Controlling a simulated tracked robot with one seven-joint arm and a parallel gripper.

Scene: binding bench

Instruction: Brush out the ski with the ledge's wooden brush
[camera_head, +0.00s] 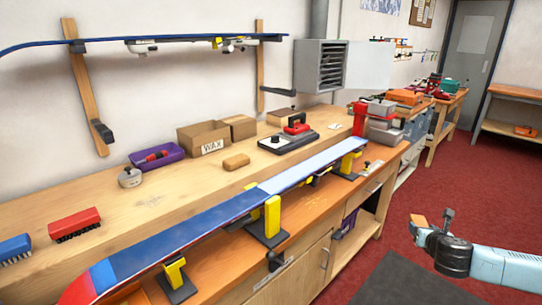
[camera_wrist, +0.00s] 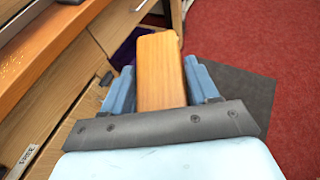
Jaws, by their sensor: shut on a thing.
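The ski (camera_head: 185,232) lies lengthwise along the front bench on yellow supports. Its near part is dark blue with a red end at the lower left; its far part is pale blue. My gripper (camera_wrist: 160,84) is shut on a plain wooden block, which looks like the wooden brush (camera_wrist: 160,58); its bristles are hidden. In the head view the wooden brush (camera_head: 419,220) shows small at the tip of my arm, over the floor to the right of the bench and apart from the ski.
On the ledge (camera_head: 120,215) are a blue brush (camera_head: 14,248), a red brush (camera_head: 74,224), a tan block (camera_head: 236,162), a purple tray (camera_head: 157,157), a WAX box (camera_head: 204,137) and an iron (camera_head: 296,125). Another ski (camera_head: 190,38) hangs on the wall.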

